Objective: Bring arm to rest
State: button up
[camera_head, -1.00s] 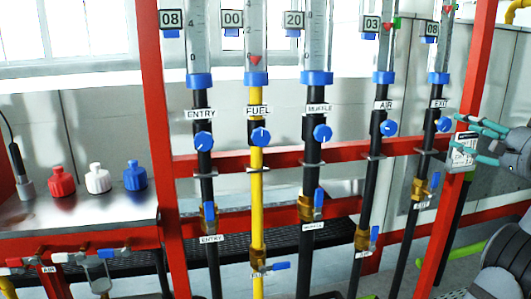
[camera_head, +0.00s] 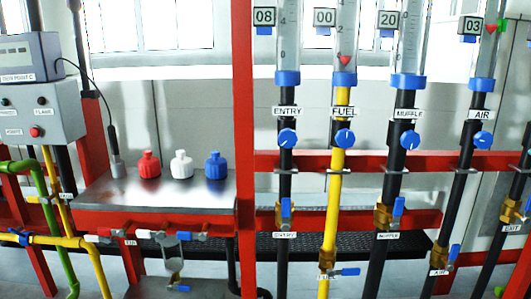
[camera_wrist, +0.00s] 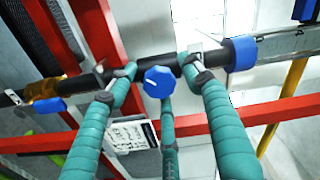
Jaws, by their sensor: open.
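My gripper (camera_wrist: 160,78) shows in the wrist view, with several teal fingers spread open. A blue knob (camera_wrist: 160,82) on a black pipe (camera_wrist: 113,75) lies between the fingertips in the picture. I cannot tell whether any finger touches it. Nothing is held. The arm and gripper are outside the head view.
Red posts (camera_head: 243,150) frame flow tubes with blue knobs, including the yellow FUEL pipe (camera_head: 336,200). Red, white and blue bottles (camera_head: 181,166) stand on a metal shelf (camera_head: 110,195). A grey control box (camera_head: 38,112) is at left. A printed tag (camera_wrist: 133,134) hangs near the fingers.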

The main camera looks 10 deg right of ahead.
jog(key=s+a, duration=0.2)
jog(key=s, duration=1)
jog(key=w, duration=0.4)
jog(key=w+d, duration=0.1)
jog(key=w, duration=0.3)
jog(key=w+d, duration=0.1)
jog(key=w, duration=0.3)
jog(key=shift+w+r+m, duration=0.1)
jog(key=shift+w+m, duration=0.05)
jog(key=shift+m, duration=0.15)
jog(key=m+p, duration=0.2)
jog(key=m, duration=0.2)
jog(key=shift+r+m+p, duration=0.15)
jog(key=shift+m+p, duration=0.15)
jog(key=shift+m, duration=0.1)
jog(key=m+p, duration=0.3)
jog(key=m, duration=0.2)
jog(key=shift+r+m+p, duration=0.1)
jog(key=shift+m+p, duration=0.25)
jog(key=shift+m, duration=0.05)
jog(key=m+p, duration=0.3)
jog(key=shift+m, duration=0.3)
jog(key=m+p, duration=0.7)
jog(key=shift+f, duration=0.2)
jog(key=shift+f+m+p, duration=0.3)
jog(key=shift+m+p, duration=0.45)
jog(key=shift+m, duration=0.25)
